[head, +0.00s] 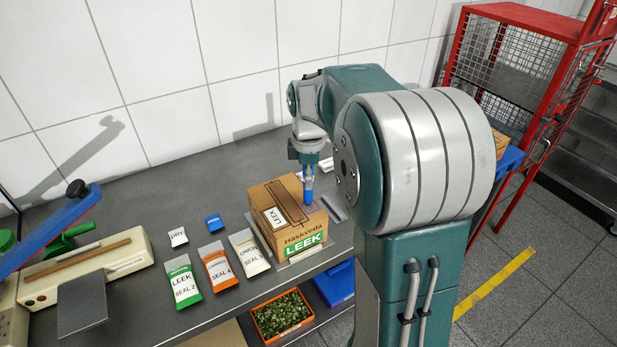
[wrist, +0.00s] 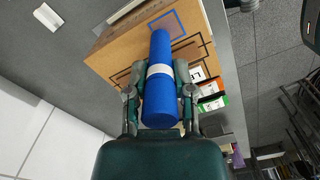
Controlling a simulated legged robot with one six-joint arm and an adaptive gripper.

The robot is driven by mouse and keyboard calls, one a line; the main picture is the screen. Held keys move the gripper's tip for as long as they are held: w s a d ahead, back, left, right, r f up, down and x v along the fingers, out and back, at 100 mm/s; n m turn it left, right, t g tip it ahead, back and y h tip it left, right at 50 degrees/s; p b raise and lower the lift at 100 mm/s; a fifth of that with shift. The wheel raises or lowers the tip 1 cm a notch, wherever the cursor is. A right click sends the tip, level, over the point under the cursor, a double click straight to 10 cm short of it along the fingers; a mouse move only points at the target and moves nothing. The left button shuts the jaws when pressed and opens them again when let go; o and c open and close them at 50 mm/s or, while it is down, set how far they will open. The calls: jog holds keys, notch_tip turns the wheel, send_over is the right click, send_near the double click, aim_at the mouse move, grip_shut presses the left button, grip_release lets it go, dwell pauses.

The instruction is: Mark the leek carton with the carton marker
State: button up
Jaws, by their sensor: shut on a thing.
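The leek carton (head: 283,228) is a brown box on the grey bench, with a green LEEK label on its front and a white LEEK label on top. It also shows in the wrist view (wrist: 112,62). My gripper (head: 308,178) is above the carton top. In the wrist view my gripper (wrist: 160,103) is shut on the blue carton marker (wrist: 159,107), which has a white band. The marker's far end lies over the carton top near a blue-outlined square (wrist: 178,20). I cannot tell whether the tip touches the carton.
Seal pouches for leek (head: 183,284), carrot (head: 220,268) and onion (head: 249,254) lie left of the carton. A small blue block (head: 214,223) and a white DRY block (head: 178,237) lie behind them. A sealer (head: 85,267) stands at the left. A red cage (head: 500,65) stands at the right.

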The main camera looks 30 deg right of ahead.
jog(key=shift+s, duration=0.15)
jog(key=shift+s, duration=0.9)
jog(key=shift+w, duration=0.15)
jog(key=shift+w, duration=0.95)
jog(key=shift+s, duration=0.15)
jog(key=shift+s, duration=0.95)
jog(key=shift+w, duration=0.1)
jog(key=shift+w, duration=1)
